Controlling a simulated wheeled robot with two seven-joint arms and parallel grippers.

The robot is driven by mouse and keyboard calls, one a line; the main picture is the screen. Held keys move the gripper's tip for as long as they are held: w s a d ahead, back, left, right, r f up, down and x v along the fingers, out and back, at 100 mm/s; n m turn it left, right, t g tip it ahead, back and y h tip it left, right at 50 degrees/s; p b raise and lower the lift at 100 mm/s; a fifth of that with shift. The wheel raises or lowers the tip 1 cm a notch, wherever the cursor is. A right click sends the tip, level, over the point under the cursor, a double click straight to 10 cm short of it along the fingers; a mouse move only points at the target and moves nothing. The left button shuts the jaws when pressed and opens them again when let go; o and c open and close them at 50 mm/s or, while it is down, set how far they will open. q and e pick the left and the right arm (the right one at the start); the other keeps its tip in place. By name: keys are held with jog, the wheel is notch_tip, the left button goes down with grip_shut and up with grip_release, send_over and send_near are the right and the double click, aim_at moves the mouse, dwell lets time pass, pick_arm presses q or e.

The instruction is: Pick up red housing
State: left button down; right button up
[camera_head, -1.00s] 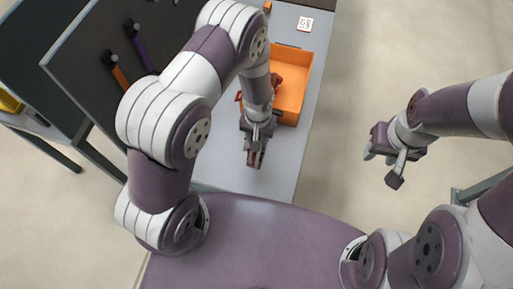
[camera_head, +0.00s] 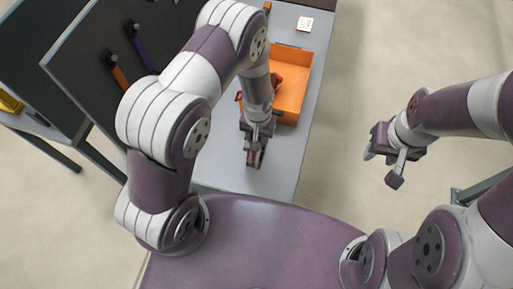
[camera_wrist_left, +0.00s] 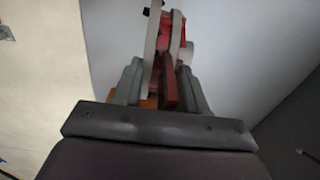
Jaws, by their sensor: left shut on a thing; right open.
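My left gripper (camera_head: 255,160) hangs over the near part of the grey table and is shut on a red housing. The red housing (camera_wrist_left: 168,82) sits between the two grey fingers in the left wrist view, with a pale grey part beside it. In the head view only a little of the housing shows at the fingertips, and the gripper hides the rest. More red (camera_head: 277,84) shows in the orange bin behind my left forearm, partly hidden. My right gripper (camera_head: 381,166) is open and empty, off the table to the right.
The orange bin (camera_head: 304,72) stands on the table (camera_head: 215,174) beyond my left gripper. A white marked card (camera_head: 305,23) lies behind it. A dark panel (camera_head: 85,65) with orange and purple hanging items stands left.

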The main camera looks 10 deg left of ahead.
dwell(0.3)
pick_arm(q)
jog(key=shift+w+r, duration=0.1)
jog(key=shift+r, duration=0.1)
notch_tip(320, 180, up, 10)
jog(key=b, duration=0.2)
jog(key=shift+f, duration=0.15)
dwell(0.6)
